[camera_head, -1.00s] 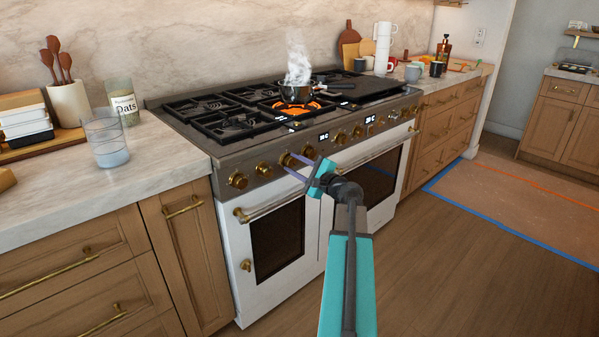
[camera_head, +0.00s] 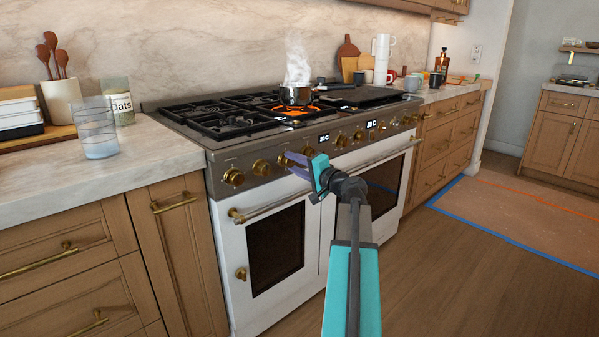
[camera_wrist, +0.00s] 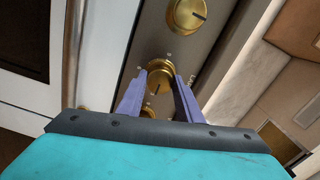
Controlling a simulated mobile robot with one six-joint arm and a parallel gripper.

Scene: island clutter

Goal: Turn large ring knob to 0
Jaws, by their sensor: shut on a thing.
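My gripper (camera_head: 287,158) is at the front panel of the range, its purple fingers shut on a brass knob. In the wrist view my gripper (camera_wrist: 158,84) has one finger on each side of this brass knob (camera_wrist: 158,73), which has a dark pointer line on its face. Small marks sit on the panel around it, too small to read. In the head view the fingers largely hide the held knob. A burner (camera_head: 296,110) glows orange under a steaming pot (camera_head: 297,95).
Other brass knobs (camera_head: 233,177) (camera_head: 261,167) line the panel left of my gripper, with more to the right. A neighbouring knob (camera_wrist: 187,14) shows in the wrist view. Oven handles (camera_head: 270,208) run below. A glass (camera_head: 98,140) stands on the left counter.

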